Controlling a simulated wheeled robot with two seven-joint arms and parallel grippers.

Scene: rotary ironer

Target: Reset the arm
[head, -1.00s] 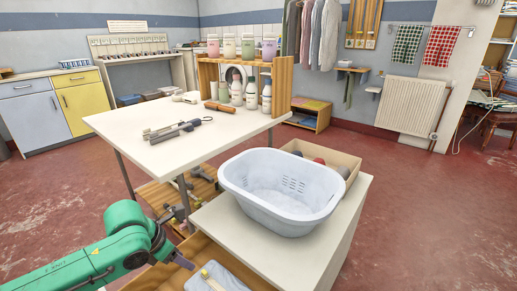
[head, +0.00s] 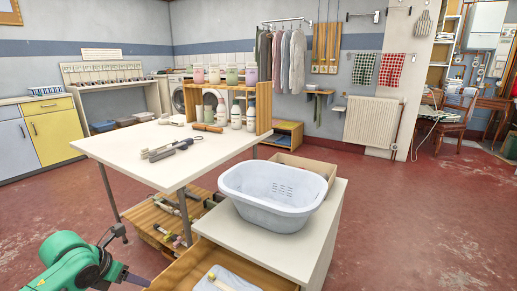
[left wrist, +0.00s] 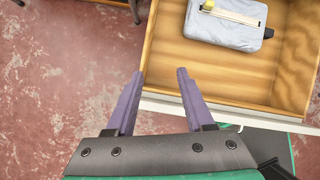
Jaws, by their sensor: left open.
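My left arm is green and comes in at the lower left of the head view, where the gripper (head: 137,280) is small at the bottom edge. In the left wrist view my left gripper (left wrist: 158,78) shows two purple fingers spread apart with nothing between them. It is beside an open wooden drawer (left wrist: 165,68), over the red floor. My right gripper does not show.
A white laundry basket (head: 270,195) stands on the white cabinet (head: 325,225) above the drawer. A white table (head: 120,148) with tools and bottles (head: 236,117) stands behind. Red floor (head: 420,220) is free at the right.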

